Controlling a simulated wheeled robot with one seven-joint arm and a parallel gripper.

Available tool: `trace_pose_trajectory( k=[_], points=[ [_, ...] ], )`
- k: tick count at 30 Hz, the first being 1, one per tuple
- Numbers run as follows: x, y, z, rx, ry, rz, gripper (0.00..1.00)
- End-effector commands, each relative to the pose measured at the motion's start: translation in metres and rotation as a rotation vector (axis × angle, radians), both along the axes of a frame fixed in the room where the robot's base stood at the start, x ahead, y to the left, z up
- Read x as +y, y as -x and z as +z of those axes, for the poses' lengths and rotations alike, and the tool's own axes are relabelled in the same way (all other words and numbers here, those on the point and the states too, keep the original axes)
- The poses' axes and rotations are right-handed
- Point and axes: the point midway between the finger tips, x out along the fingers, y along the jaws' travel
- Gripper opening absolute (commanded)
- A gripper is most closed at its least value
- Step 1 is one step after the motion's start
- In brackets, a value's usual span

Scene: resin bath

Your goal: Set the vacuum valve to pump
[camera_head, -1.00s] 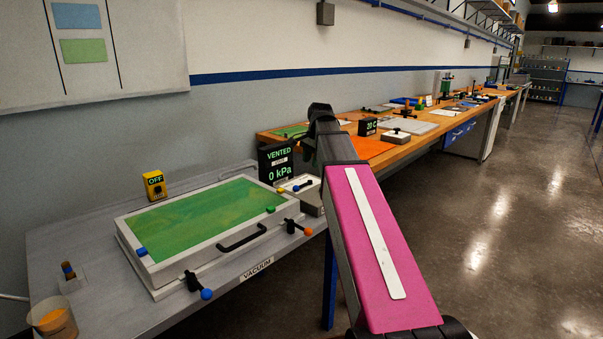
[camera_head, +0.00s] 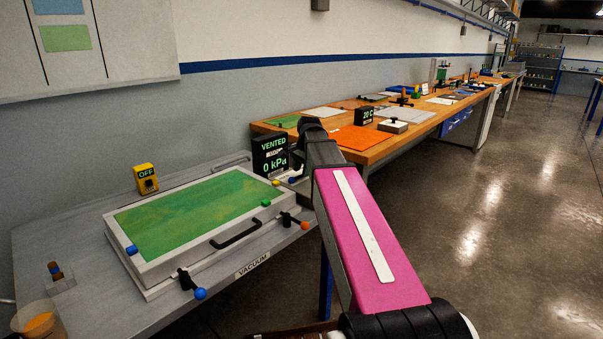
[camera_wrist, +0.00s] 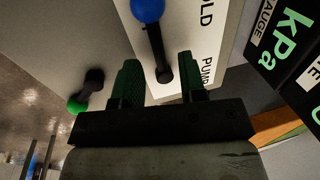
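The vacuum valve is a pale box (camera_wrist: 185,30) in the wrist view, with a black lever (camera_wrist: 155,45) ending in a blue ball knob (camera_wrist: 148,9). The words HOLD and PUMP, partly cut off, show on its face. My gripper (camera_wrist: 159,64) is open, its two dark green fingers on either side of the lever's black pivot end in the picture. I cannot tell whether they touch it. The blue knob lies beyond the fingertips. In the head view my arm hides the gripper and most of the valve. The gauge (camera_head: 270,155) reads VENTED and 0 kPa.
A green-knobbed black handle (camera_wrist: 88,92) is left of my gripper in the wrist view. The white-framed green tray (camera_head: 122,258) has clamp handles with blue (camera_head: 200,294) and orange knobs. A yellow OFF switch box (camera_head: 146,178) stands behind it. An orange-topped bench (camera_head: 405,155) extends beyond.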

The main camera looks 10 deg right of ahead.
Motion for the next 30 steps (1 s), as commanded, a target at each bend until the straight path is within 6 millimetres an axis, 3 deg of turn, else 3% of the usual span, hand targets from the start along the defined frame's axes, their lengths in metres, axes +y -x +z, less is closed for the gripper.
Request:
trace_pose_trajectory(
  k=[6,15,18,19,30],
  points=[
    [0.0014,-0.0019,-0.0125,0.0,0.0,0.0,0.38],
    [0.0014,-0.0022,-0.0136,0.0,0.0,0.0,0.38],
    [0.0014,-0.0021,-0.0135,0.0,0.0,0.0,0.06],
    [0.0014,-0.0021,-0.0135,0.0,0.0,0.0,0.0],
    [0.0102,-0.0024,-0.0133,0.0,0.0,-0.008,0.0]
  ],
)
